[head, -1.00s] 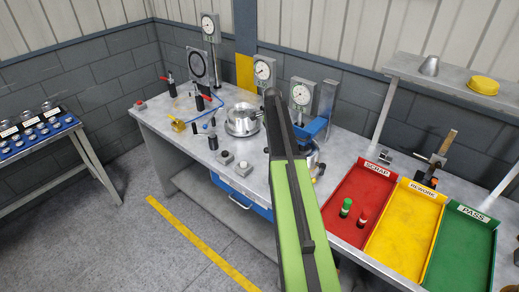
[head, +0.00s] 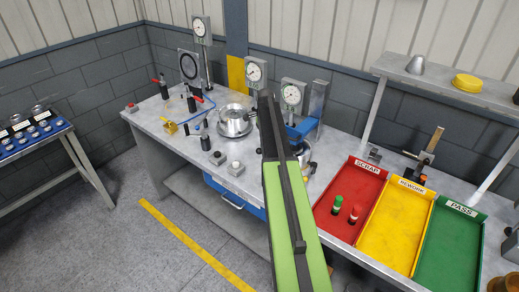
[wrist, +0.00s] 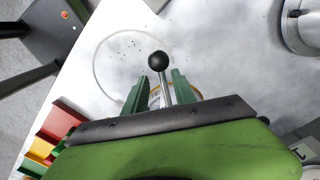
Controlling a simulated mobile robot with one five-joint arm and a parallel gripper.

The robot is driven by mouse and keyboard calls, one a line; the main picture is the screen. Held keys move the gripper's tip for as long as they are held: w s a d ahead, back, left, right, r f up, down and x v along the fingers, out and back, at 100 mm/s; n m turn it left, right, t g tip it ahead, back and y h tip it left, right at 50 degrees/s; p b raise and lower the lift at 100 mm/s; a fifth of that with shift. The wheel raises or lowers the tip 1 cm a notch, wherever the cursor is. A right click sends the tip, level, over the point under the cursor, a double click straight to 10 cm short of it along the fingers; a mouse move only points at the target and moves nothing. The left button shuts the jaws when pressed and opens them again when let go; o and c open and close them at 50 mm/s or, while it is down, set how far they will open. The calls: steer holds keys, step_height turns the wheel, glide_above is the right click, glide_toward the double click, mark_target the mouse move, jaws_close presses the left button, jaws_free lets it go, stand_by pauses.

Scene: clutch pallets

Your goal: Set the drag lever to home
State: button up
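In the wrist view a lever with a black ball knob (wrist: 158,60) on a bright metal rod stands between the two green fingers of my gripper (wrist: 159,78). The fingers are apart, one on each side of the rod, and the knob lies just beyond their tips. I cannot tell whether either finger touches the rod. The lever's foot is hidden behind my gripper body. In the head view my green and black arm covers that part of the bench, so I cannot make out the lever or the fingers there.
Right of my arm lie a red scrap tray (head: 332,222), a yellow rework tray (head: 392,240) and a green pass tray (head: 450,245). Left of it are a round metal fixture (head: 234,122), a black-knobbed control (head: 205,143) and dial gauges (head: 254,70). A rack (head: 35,127) stands far left.

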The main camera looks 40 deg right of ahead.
steer(key=shift+w+a+r+p, duration=0.1)
steer(key=shift+r+p, duration=0.45)
steer(key=shift+r, duration=0.05)
step_height(320, 180, up, 16)
steer(key=p, duration=1.6)
steer(key=shift+d+r, duration=0.15)
steer(key=shift+d, duration=0.05)
